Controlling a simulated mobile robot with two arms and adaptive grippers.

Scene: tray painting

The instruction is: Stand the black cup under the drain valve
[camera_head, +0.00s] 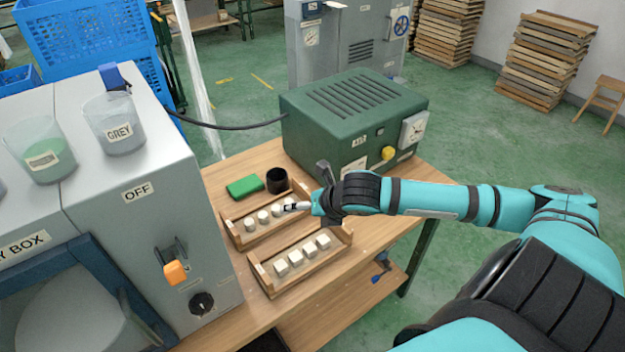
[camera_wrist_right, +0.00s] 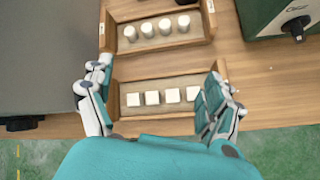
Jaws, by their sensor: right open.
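The black cup (camera_head: 277,180) stands upright on the wooden table, beside a green block and behind the trays. It is not visible in the right wrist view. A small blue-handled fitting (camera_head: 381,257) shows below the table edge, above the lower shelf; it may be the drain valve, but it is too small to be sure. My right gripper (camera_head: 309,190) is open and empty above the trays, to the right of the cup and apart from it. In the right wrist view its spread fingers (camera_wrist_right: 160,78) frame the tray of cubes. My left gripper is out of view.
One tray (camera_head: 236,243) holds several white cylinders; a nearer tray (camera_head: 272,291) holds several white cubes. The green block (camera_head: 245,187) lies left of the cup. A green machine (camera_head: 350,110) stands behind; a grey cabinet (camera_head: 150,215) bounds the left. The lower shelf (camera_head: 350,305) has bare room.

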